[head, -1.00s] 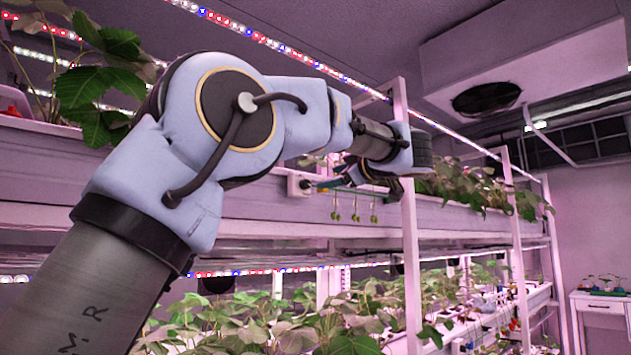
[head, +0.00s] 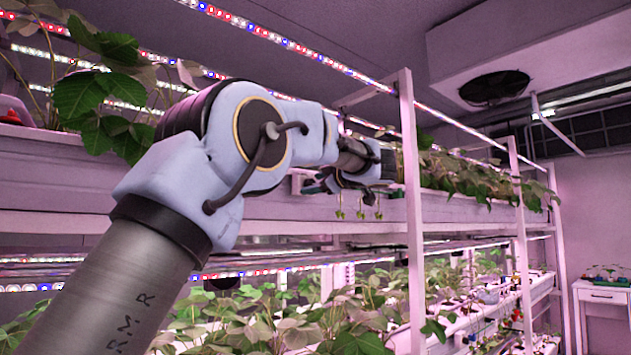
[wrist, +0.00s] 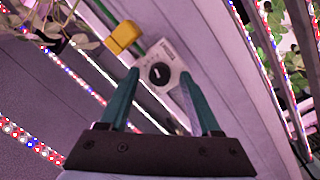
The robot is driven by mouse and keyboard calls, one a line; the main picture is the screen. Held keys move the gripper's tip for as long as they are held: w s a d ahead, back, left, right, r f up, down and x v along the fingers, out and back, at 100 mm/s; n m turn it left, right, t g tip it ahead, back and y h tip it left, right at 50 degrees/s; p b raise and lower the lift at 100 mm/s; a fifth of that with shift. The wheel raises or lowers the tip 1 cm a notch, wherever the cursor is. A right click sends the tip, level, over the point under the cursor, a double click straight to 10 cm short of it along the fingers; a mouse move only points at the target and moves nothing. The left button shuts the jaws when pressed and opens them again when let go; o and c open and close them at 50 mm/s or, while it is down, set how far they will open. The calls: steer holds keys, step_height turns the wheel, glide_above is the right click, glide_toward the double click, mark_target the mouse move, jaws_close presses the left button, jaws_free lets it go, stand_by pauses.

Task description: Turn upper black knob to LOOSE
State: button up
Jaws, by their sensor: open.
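In the wrist view the black knob (wrist: 159,74) is round, with a pale mark across its face. It sits on a light plate (wrist: 171,51) with small lettering that I cannot read. My gripper (wrist: 159,71) is open, with its teal fingers apart and the knob appearing between their tips. I cannot tell how far the tips are from the plate or whether they touch it. In the head view my gripper (head: 318,184) is beside the upper trough's front, and the knob cannot be made out there.
A yellow-orange piece (wrist: 124,38) sticks out beside the plate. In the head view the upper trough (head: 240,196) runs along the rack, with a white upright post (head: 412,230) right of my wrist. Leafy plants (head: 330,325) fill the lower level.

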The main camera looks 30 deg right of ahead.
jaws_close()
stand_by(0.5)
